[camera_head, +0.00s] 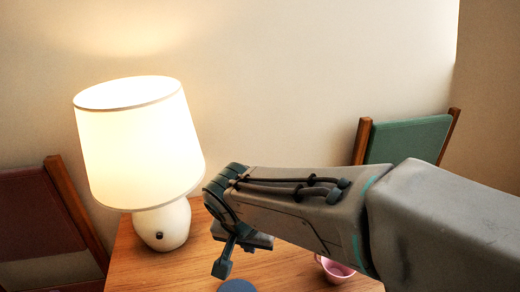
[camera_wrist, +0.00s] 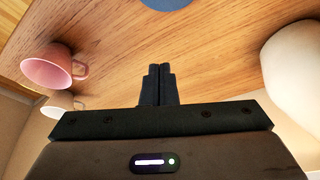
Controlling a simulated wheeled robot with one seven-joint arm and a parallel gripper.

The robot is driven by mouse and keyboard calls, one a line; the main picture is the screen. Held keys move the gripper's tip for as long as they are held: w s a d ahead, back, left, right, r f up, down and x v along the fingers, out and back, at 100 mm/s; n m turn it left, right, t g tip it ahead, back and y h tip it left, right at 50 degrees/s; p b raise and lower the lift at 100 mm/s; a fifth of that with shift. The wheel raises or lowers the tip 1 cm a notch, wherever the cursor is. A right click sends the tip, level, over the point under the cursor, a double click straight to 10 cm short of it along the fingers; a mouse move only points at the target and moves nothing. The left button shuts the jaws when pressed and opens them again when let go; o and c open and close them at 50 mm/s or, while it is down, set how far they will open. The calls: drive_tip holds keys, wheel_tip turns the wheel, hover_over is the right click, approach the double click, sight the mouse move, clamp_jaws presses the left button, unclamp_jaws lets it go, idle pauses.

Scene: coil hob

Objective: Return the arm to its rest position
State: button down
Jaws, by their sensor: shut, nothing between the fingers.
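My arm (camera_head: 300,208) reaches in from the right in the head view, above a wooden table. My gripper (camera_wrist: 158,70) shows in the wrist view with its two fingers together and nothing between them. In the head view the gripper (camera_head: 222,268) hangs over the table, to the right of the lamp base. The head view does not show clearly how far above the wood the fingers are.
A lit lamp (camera_head: 140,145) stands on the table (camera_head: 135,262) at left. A pink cup (camera_wrist: 50,68), a pale cup (camera_wrist: 62,103) and a blue disc (camera_wrist: 165,3) lie near my gripper. A green chair (camera_head: 408,138) and a dark red chair (camera_head: 40,215) flank the table.

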drive_tip(key=s+d+r+n+p, duration=0.1)
drive_tip(key=s+d+r+p, duration=0.3)
drive_tip(key=d+r+p, duration=0.4)
drive_tip(key=s+d+r+n+g+p, duration=0.1)
drive_tip(key=s+d+r+p, duration=0.3)
drive_tip(key=d+r+p, duration=0.4)
drive_tip(key=shift+d+r+y+p, duration=0.4)
drive_tip(key=shift+d+p, duration=0.5)
drive_tip(key=shift+d, duration=0.2)
drive_tip(key=shift+f, duration=0.15)
drive_tip(key=shift+w, duration=0.75)
